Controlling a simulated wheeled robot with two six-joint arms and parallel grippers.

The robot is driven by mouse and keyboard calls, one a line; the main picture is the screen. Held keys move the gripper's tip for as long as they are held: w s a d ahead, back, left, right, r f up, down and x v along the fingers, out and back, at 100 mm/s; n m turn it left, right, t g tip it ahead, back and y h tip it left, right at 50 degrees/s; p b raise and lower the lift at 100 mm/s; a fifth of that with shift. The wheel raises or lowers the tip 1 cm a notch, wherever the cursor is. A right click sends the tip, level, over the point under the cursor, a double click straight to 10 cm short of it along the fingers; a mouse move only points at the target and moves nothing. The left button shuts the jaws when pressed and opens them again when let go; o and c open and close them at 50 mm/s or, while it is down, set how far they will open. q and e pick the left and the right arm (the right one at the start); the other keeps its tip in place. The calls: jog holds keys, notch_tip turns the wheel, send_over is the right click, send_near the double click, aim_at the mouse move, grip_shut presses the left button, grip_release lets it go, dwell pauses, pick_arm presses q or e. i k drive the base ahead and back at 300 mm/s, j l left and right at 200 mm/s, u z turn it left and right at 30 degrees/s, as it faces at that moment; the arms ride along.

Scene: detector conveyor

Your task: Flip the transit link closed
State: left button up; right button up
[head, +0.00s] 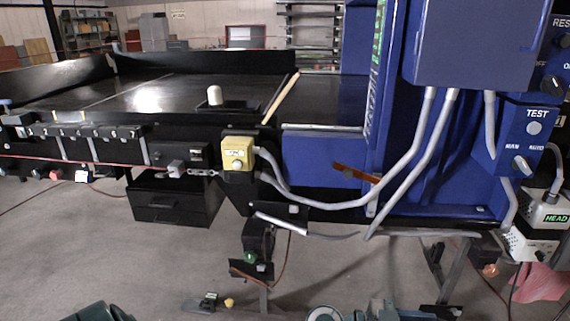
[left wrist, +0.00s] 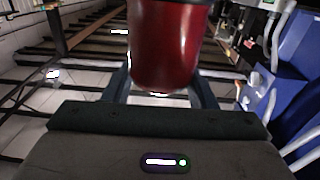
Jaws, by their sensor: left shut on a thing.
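In the left wrist view, my left gripper (left wrist: 162,94) has its two fingers on either side of a dark red, rounded cylinder (left wrist: 165,48) and is shut on it. The cylinder's upper part runs out of the frame. My left gripper does not show clearly in the head view. No part is labelled as the transit link, and I cannot tell for certain which one it is. A short chain (head: 203,172) runs from a small grey block (head: 175,168) to the yellow box (head: 237,154). An orange-brown bar (head: 357,174) sticks out from the blue housing. My right gripper is not in view.
A black conveyor bed (head: 120,95) lies left of the blue housing (head: 320,165), with a pale stick (head: 281,98) at its edge. Grey conduits (head: 410,160) hang in front of the housing. A TEST panel (head: 535,130) is at right. Open floor (head: 130,250) lies in front.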

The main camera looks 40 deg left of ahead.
aim_at(348, 172)
jog(key=j+u, duration=0.2)
jog(key=j, duration=0.15)
jog(key=i+j+u, duration=0.2)
jog(key=j, duration=0.15)
jog(key=i+j+u, duration=0.15)
jog(key=j, duration=0.2)
jog(key=j+u, duration=0.2)
jog(key=i+j, duration=0.05)
jog(key=j, duration=0.05)
